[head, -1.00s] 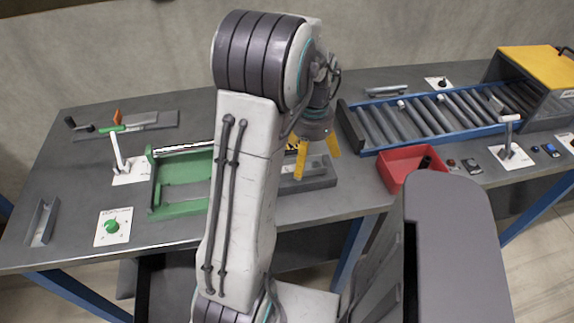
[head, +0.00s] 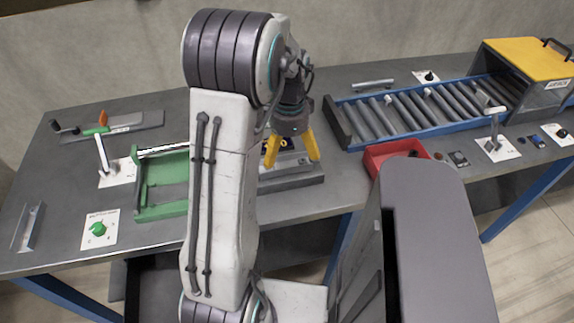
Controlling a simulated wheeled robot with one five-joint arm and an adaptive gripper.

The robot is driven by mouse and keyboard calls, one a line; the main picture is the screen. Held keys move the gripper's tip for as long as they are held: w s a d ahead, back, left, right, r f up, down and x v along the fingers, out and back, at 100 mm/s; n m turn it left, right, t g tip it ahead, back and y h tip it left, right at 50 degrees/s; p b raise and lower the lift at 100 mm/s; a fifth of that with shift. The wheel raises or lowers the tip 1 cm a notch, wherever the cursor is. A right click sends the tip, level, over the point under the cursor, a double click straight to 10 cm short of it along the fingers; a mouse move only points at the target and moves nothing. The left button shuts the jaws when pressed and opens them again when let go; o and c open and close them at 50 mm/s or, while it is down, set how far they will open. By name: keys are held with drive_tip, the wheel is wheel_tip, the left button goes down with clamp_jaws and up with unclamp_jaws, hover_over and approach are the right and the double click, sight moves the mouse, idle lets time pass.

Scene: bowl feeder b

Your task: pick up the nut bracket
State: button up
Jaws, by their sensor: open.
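My gripper (head: 291,158) hangs over a grey metal fixture (head: 300,181) near the middle of the table, its two yellow fingers apart and pointing down. A small part with a brassy spot (head: 284,143) shows between the fingers. It may be the nut bracket, but it is too small and too covered to be sure. My arm hides the left part of the fixture. I cannot tell whether the fingers touch anything.
A green frame (head: 160,211) stands left of my arm, with a lever (head: 103,154) and a green knob (head: 98,229) farther left. An angled metal piece (head: 28,227) lies at the left edge. A red bin (head: 372,160) and a roller conveyor (head: 420,112) are to the right.

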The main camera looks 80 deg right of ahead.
sight(288, 165)
drive_tip(key=shift+w+f, duration=0.1)
drive_tip(key=shift+f, duration=3.05)
drive_tip(key=c, duration=1.3)
drive_tip(key=shift+c, duration=0.4)
drive_tip(key=shift+d+r, duration=0.1)
drive_tip(key=shift+r, duration=0.05)
